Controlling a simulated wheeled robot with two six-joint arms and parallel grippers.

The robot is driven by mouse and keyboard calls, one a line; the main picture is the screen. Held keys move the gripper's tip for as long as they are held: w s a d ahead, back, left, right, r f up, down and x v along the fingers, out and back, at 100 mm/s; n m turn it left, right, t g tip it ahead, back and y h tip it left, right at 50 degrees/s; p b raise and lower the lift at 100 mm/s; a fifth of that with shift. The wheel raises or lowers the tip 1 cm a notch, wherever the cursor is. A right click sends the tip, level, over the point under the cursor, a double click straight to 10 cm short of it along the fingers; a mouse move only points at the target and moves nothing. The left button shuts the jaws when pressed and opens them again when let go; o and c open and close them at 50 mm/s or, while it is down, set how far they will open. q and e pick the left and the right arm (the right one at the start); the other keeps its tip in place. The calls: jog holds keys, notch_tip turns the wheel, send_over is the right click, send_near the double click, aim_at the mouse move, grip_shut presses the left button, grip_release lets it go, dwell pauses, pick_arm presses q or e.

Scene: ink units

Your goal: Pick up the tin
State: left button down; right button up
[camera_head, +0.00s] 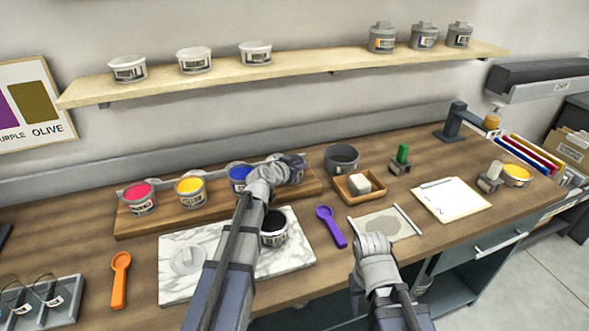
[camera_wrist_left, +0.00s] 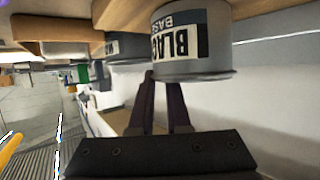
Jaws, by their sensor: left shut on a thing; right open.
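A grey tin labelled BLACK BASE (camera_wrist_left: 178,45) fills the top of the left wrist view, where it appears upside down. In the head view, the tin (camera_head: 297,163) is at the right part of the wooden rack, mostly hidden behind my left gripper. My left gripper (camera_head: 282,174) is shut on this tin; its dark fingers (camera_wrist_left: 165,100) meet the tin's rim side in the left wrist view. I cannot tell whether the tin is clear of the rack. My right gripper (camera_head: 373,243) is open and empty, low over the near edge of a grey mat (camera_head: 385,224).
The wooden rack (camera_head: 130,222) holds pink, yellow and blue tins. An open tin of black ink (camera_head: 273,230) stands on the marble slab (camera_head: 222,280). A grey tub (camera_head: 341,158), a wooden tray (camera_head: 352,196) and a purple spoon (camera_head: 331,226) lie to the right.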

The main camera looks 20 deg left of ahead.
pick_arm(q)
notch_tip(320, 180, up, 10)
jog(key=p, duration=1)
